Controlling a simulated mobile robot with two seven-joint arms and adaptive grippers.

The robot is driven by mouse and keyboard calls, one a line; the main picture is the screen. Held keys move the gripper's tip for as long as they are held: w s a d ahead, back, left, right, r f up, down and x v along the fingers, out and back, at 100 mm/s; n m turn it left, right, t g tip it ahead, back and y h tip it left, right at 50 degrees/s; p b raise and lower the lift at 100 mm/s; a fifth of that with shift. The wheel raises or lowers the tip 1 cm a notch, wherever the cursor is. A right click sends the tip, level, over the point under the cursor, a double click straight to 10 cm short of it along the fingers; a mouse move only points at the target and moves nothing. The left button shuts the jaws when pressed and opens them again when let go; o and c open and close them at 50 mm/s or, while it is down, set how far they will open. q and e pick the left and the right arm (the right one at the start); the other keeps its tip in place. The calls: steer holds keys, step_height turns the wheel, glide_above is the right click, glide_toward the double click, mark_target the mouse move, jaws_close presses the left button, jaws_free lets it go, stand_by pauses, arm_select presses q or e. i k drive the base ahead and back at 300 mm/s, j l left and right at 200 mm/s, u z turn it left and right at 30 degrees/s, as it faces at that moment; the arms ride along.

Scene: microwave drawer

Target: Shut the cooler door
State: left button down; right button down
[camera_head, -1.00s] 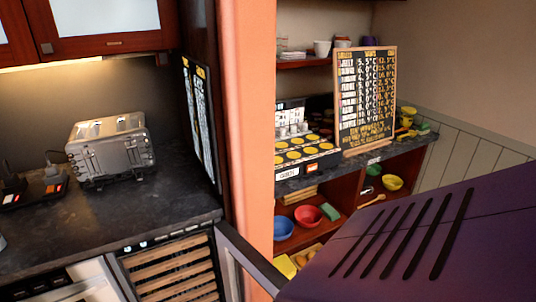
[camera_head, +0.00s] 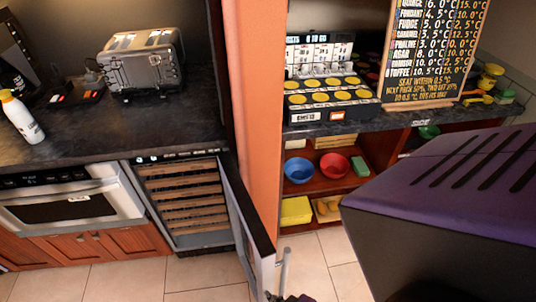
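The cooler (camera_head: 221,241) is a built-in unit under the dark counter, with several wooden racks (camera_head: 187,203) inside. Its framed door (camera_head: 246,212) stands wide open, hinged on the right side and swung out toward me. A grey bar handle (camera_head: 283,268) is on the door's outer face, low in the picture. A small dark shape touches the bottom edge beside the handle; it may be the tip of my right gripper, but its fingers cannot be made out. My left gripper is out of view.
An oven (camera_head: 70,203) stands left of the cooler. A toaster (camera_head: 142,62) and a white bottle (camera_head: 21,117) are on the counter. An orange pillar (camera_head: 259,100) and shelves with bowls (camera_head: 299,170) are to the right. Tiled floor (camera_head: 130,280) is clear before the cooler.

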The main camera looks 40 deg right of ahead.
mark_target(241, 208)
steer(key=k+l, duration=0.1)
steer(key=l, duration=0.25)
steer(key=k+l, duration=0.15)
steer(key=l, duration=0.2)
steer(key=k+l, duration=0.1)
steer(key=l, duration=0.25)
steer(key=k+l, duration=0.2)
steer(key=k, duration=0.2)
steer(key=k+l, duration=0.2)
steer(key=k, duration=0.15)
